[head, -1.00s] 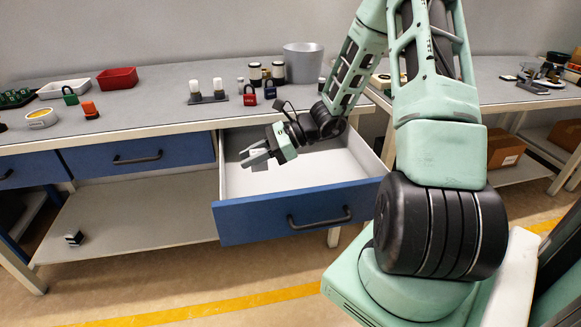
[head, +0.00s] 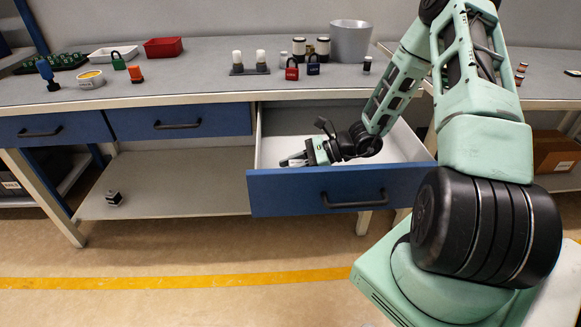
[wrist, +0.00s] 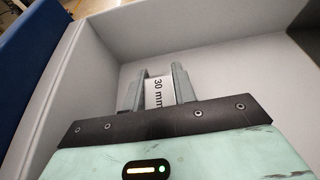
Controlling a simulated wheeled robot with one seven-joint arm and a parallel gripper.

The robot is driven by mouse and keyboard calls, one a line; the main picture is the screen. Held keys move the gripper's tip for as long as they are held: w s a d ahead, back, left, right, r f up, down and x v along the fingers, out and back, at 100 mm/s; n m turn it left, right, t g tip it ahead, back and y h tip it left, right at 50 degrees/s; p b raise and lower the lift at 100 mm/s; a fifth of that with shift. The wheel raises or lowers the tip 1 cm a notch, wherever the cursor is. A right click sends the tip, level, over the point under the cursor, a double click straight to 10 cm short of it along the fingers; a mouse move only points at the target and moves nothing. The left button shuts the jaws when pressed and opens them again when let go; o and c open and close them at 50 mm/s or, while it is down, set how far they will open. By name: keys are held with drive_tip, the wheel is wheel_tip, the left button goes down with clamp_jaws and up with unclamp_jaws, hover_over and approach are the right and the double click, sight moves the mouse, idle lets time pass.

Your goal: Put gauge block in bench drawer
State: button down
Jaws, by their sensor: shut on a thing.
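The bench drawer (head: 318,190) is pulled out, with a blue front and a pale grey inside. My gripper (head: 290,161) is inside the drawer opening, low, near its left side. In the wrist view my gripper (wrist: 158,88) is shut on the gauge block (wrist: 159,93), a light block marked "30 mm". The block is between the two fingers, with the drawer's grey walls (wrist: 225,50) around it. I cannot tell whether the block touches the drawer floor. In the head view the block (head: 297,161) is mostly hidden by the fingers.
On the bench top above stand a red bin (head: 163,47), a white tray (head: 113,53), padlocks (head: 292,69) and a grey bucket (head: 350,41). Two shut blue drawers (head: 180,122) are to the left. A small dark-and-white item (head: 114,198) sits on the lower shelf.

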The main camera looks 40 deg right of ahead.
drive_tip(key=c, duration=1.1)
unclamp_jaws()
drive_tip(key=shift+d, duration=0.1)
drive_tip(key=p+v, duration=0.1)
drive_tip(key=v, duration=1.1)
